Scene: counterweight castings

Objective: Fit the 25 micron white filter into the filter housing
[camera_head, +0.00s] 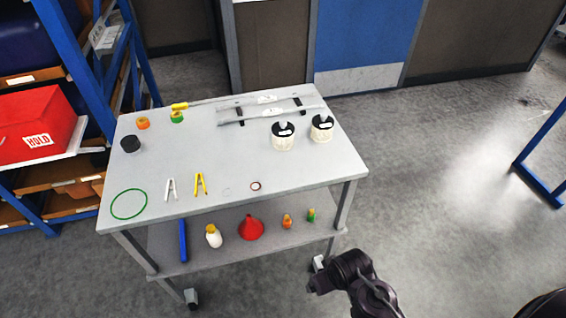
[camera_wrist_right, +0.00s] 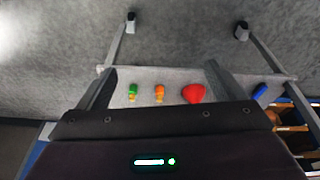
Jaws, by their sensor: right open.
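I cannot tell for certain which item is the housing. My right gripper (camera_head: 318,282) is low in front of the cart's right side, away from the cylinders. In the right wrist view its jaws (camera_wrist_right: 160,88) are apart and empty. My left gripper is not in view.
A black cap (camera_head: 130,144), green ring (camera_head: 129,204), white (camera_head: 171,188) and yellow (camera_head: 201,184) tools lie on the cart top. The lower shelf holds a red funnel (camera_head: 251,229) and small bottles.

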